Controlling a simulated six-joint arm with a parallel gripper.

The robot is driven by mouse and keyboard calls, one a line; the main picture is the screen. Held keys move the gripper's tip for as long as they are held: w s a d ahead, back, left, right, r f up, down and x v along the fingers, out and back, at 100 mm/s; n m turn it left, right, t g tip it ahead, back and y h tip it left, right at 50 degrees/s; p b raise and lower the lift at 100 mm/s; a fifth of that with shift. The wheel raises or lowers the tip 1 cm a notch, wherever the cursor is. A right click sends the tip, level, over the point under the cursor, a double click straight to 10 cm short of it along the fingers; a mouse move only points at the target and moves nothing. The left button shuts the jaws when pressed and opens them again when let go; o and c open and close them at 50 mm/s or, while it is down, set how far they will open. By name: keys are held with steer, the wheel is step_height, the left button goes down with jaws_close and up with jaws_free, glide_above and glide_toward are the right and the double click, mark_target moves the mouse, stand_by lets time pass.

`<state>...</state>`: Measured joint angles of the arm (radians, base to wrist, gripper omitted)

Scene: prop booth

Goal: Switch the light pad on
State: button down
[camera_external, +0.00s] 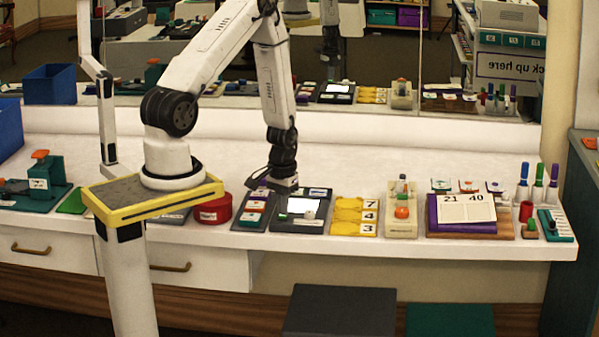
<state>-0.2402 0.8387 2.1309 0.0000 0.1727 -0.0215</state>
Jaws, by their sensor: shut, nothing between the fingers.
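The light pad (302,206) looks to be the dark panel on the white counter, right of my arm. It has a bright white square and a small round pale part near its lower right. I cannot tell whether the square is lit or just white. My gripper (284,186) points down over the upper left edge of this panel. It is shut and empty. Its fingertips are dark and small, and I cannot tell whether they touch the panel. The gripper hides part of the panel's upper left corner.
A dark board with coloured blocks (256,207) lies close left, beside a red round tin (214,210). Yellow number tiles (354,216) and a beige stand with an orange knob (401,211) lie right. A mirror (400,95) behind the counter reflects these things.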

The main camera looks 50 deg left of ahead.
steer(key=shift+r, duration=2.6)
steer(key=shift+d+r, duration=0.15)
steer(key=shift+r, duration=0.25)
steer(key=s+d+r+m+t, duration=0.1)
steer(key=s+d+r, duration=0.1)
steer(key=d+r, duration=0.2)
steer(key=s+d+r+m+t, duration=0.1)
steer(key=s+d+r+m, duration=0.1)
steer(key=r, duration=0.7)
steer(key=shift+s+d+r+t, duration=0.25)
steer(key=shift+s+d, duration=0.3)
steer(key=shift+d, duration=0.35)
steer(key=shift+f, duration=0.1)
